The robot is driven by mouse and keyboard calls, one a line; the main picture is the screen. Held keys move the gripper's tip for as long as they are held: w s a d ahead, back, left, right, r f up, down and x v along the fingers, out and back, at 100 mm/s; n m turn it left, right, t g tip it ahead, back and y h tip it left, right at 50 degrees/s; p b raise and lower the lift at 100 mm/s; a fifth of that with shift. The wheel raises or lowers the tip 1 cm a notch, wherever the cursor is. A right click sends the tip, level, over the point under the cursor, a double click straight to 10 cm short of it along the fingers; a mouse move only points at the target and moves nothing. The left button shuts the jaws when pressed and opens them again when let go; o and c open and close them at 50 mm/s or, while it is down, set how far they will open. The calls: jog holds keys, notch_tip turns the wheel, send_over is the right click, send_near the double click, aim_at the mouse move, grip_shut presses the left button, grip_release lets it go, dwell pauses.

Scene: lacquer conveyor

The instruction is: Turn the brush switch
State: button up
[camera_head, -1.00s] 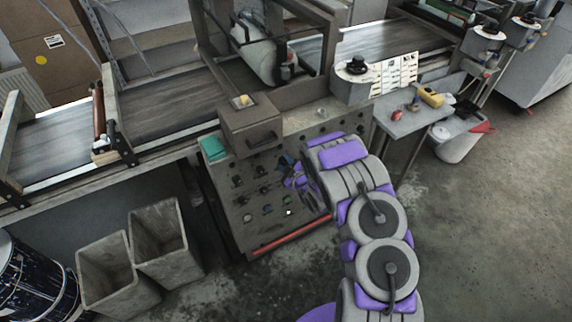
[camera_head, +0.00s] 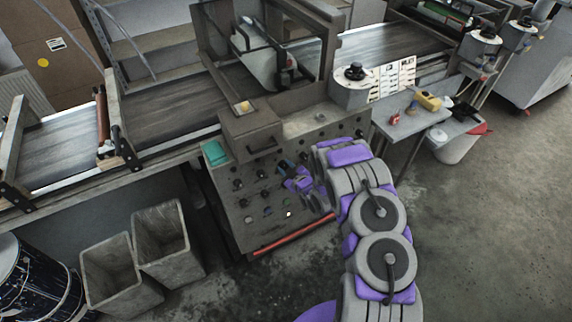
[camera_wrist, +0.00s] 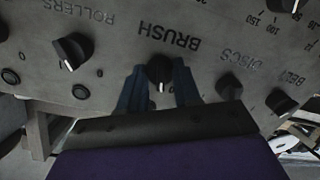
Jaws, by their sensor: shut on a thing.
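The brush switch (camera_wrist: 160,72) is a black round knob with a white mark, under the upside-down word BRUSH on the grey control panel (camera_head: 240,226). In the wrist view my gripper (camera_wrist: 160,88) has one bluish finger on each side of this knob, shut on it. In the head view my gripper (camera_head: 290,177) is at the panel's right part, and my arm hides some of the panel. The knob itself cannot be told apart there.
In the wrist view the rollers knob (camera_wrist: 73,51) is to the left, the discs knob (camera_wrist: 229,87) and belt knob (camera_wrist: 280,102) to the right. A teal box (camera_head: 215,152) sits at the panel's top left. Two grey bins (camera_head: 162,243) stand on the floor at left.

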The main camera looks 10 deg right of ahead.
jog(key=shift+r+m+p, duration=0.15)
jog(key=shift+m+p, duration=0.65)
jog(key=shift+p, duration=0.1)
jog(key=m+p, duration=0.2)
jog(key=shift+s+m+y, duration=0.1)
jog(key=shift+m+y, duration=0.2)
jog(key=shift+d+f+m+y+p, duration=0.1)
jog(key=shift+f+m+y+p, duration=0.05)
jog(key=shift+m+p, duration=0.65)
jog(key=shift+f+m+y+p, duration=0.15)
jog(key=shift+m+p, duration=0.3)
jog(key=shift+m, duration=0.55)
jog(key=o, duration=1.1)
jog(key=shift+c, duration=0.2)
jog(key=p+v, duration=0.1)
jog(key=v, duration=1.6)
jog(key=shift+d, duration=0.15)
